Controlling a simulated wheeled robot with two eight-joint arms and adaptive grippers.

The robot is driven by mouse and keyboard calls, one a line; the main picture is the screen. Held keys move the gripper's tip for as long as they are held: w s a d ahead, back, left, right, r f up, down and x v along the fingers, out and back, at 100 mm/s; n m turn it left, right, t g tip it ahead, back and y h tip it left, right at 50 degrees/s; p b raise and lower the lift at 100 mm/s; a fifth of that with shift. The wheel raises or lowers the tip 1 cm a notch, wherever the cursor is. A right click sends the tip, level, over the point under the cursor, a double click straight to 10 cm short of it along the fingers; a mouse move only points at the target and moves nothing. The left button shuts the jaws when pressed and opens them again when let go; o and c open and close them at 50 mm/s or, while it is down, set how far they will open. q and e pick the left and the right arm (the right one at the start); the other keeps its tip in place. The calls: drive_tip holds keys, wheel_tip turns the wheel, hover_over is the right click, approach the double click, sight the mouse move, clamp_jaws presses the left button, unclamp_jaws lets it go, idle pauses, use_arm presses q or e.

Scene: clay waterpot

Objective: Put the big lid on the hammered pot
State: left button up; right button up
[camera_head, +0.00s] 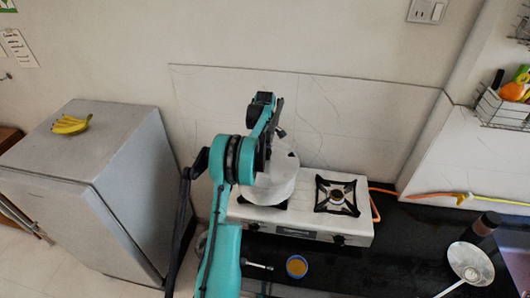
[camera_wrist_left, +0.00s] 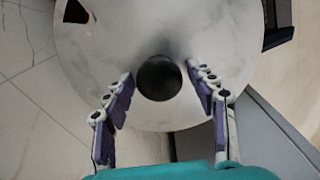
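The hammered pot (camera_head: 272,188) is a pale metal pot on the left burner of the stove, partly hidden behind my left arm. The big lid (camera_wrist_left: 150,40) is a pale grey disc with a round black knob (camera_wrist_left: 159,78), filling much of the left wrist view. In the head view the lid appears at the top of the pot, but my arm hides much of it, and I cannot tell how it sits. My left gripper (camera_wrist_left: 164,84) is open, with one finger on each side of the knob and a gap to both. My right gripper is not in view.
The white stove (camera_head: 300,228) has a bare right burner (camera_head: 336,197). A blue cup (camera_head: 296,266), a metal pan (camera_head: 470,264) and a dark jar (camera_head: 486,223) are on the black counter. A fridge (camera_head: 100,150) with bananas (camera_head: 71,125) stands at left.

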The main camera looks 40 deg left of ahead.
use_arm(q)
wheel_tip(320, 180, up, 12)
idle(0.7)
idle(0.4)
drive_tip(key=s+d+f+m+t+b, duration=0.1)
drive_tip(key=s+d+m+b, duration=0.2)
drive_tip(key=d+b, duration=0.3)
drive_tip(key=s+d+f+m+t+y+b, duration=0.1)
drive_tip(key=s+d+f+m+b, duration=0.2)
drive_tip(key=d, duration=0.6)
drive_tip(key=s+d+m+t+b, duration=0.1)
drive_tip(key=s+d+m+b, duration=0.35)
drive_tip(key=d, duration=0.25)
drive_tip(key=s+d+f+m+t+b, duration=0.2)
drive_tip(key=s+d+f+m+b, duration=0.3)
drive_tip(key=s+f, duration=0.3)
drive_tip(key=s+d+f+m+t+h+b, duration=0.1)
drive_tip(key=s+d+f+m+b, duration=0.4)
drive_tip(key=f, duration=0.7)
drive_tip(key=s+d+t+b, duration=0.1)
drive_tip(key=s+d+b, duration=0.1)
drive_tip(key=s+d, duration=0.1)
drive_tip(key=shift+s+d+f, duration=0.2)
drive_tip(key=shift+s+f, duration=0.1)
drive_tip(key=shift+f, duration=0.1)
